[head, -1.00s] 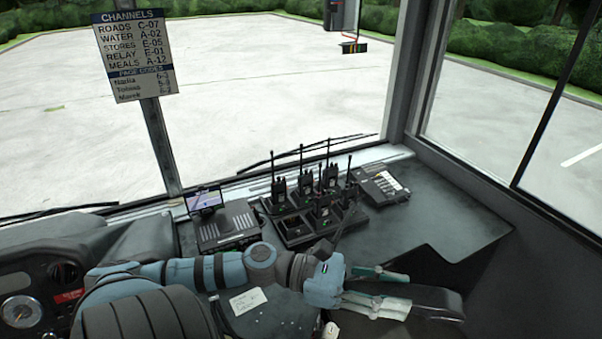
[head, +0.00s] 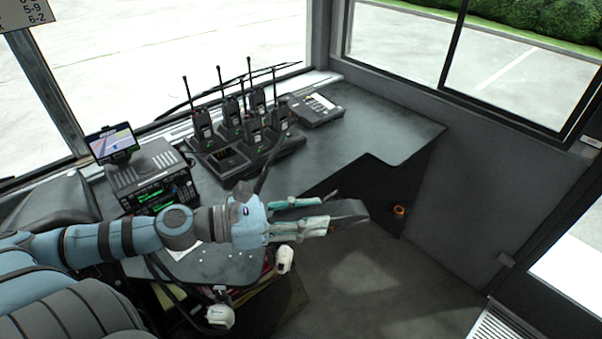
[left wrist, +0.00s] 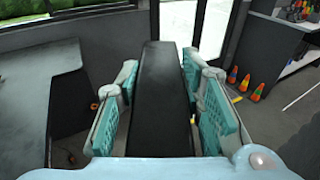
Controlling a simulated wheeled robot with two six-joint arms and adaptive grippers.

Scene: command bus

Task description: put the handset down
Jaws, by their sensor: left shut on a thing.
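My left gripper (head: 316,213) is shut on the dark handset (head: 349,212), with a teal-padded finger on each side. In the left wrist view the handset (left wrist: 162,100) is a long black bar pointing away between the finger pads. Its underside is hidden. My right gripper does not show.
A charger rack (head: 224,168) with several upright radios and an empty-looking slot stands on the dash (head: 374,129). A console with a screen (head: 153,173) is to its left, a flat grey unit (head: 315,108) to its right. The dash's right part is clear.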

